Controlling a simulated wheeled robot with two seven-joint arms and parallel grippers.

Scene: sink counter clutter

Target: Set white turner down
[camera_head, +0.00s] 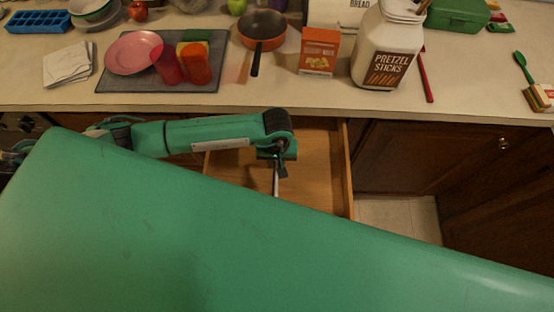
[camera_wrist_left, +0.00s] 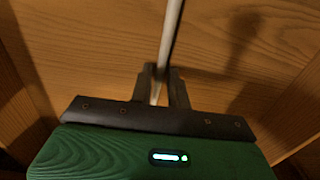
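The white turner shows as a thin pale handle (camera_wrist_left: 171,28) between the fingers of my left gripper (camera_wrist_left: 162,75) in the left wrist view. The fingers are close together on the handle. In the head view my left gripper (camera_head: 280,170) points down into the open wooden drawer (camera_head: 310,171), and a short pale length of the turner (camera_head: 276,184) shows below it. The turner's head is not visible, and I cannot tell whether the turner touches the drawer bottom. My right gripper is not in view.
The counter above holds a grey mat (camera_head: 125,80) with a pink plate (camera_head: 133,52), an orange pan (camera_head: 262,28), a box (camera_head: 320,51) and a pretzel jar (camera_head: 385,50). The drawer's right wall (camera_head: 346,170) stands beside my gripper. My large green body part hides the drawer's front.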

